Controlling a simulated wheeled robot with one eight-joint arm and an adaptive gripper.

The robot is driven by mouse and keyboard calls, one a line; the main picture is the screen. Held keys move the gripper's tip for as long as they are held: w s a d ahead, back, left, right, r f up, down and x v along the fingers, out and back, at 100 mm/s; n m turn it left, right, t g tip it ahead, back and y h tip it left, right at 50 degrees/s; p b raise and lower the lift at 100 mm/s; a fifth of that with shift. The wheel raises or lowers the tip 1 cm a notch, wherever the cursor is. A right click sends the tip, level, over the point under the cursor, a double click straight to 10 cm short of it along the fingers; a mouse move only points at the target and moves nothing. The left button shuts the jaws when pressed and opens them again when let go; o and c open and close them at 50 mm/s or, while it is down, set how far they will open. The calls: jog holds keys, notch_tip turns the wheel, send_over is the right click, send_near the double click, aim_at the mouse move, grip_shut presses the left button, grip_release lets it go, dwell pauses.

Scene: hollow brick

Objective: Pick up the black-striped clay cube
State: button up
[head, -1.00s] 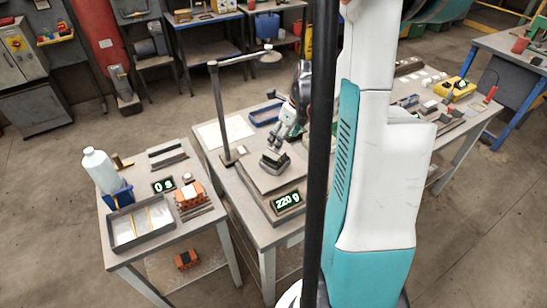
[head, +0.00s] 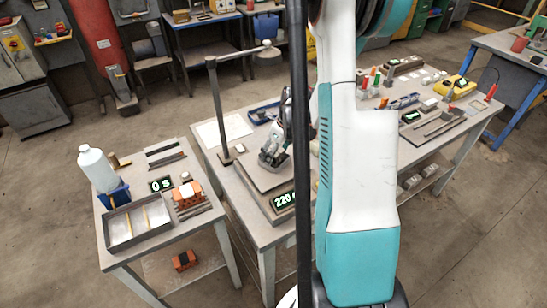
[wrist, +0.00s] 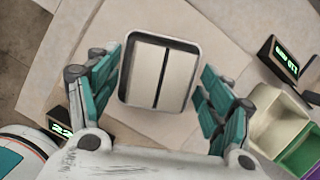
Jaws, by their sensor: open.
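The black-striped clay cube (wrist: 147,73) is beneath my gripper in the wrist view. Its pale top has a dark rim and one black stripe down the middle. My gripper (wrist: 161,66) is open, with one teal-and-grey finger on each side of the cube; contact cannot be made out. The scale display (head: 284,200) shows 220, partly behind a black post.
A lamp post (head: 219,110) stands left of the scale. The left table holds an orange brick (head: 187,196), a grey tray (head: 137,225) and a white bottle (head: 98,170). In the wrist view, a display (wrist: 287,60) and a compartmented tray (wrist: 283,128) lie at right.

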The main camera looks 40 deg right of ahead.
jog(key=c, duration=1.4)
jog(key=shift+r, duration=0.1)
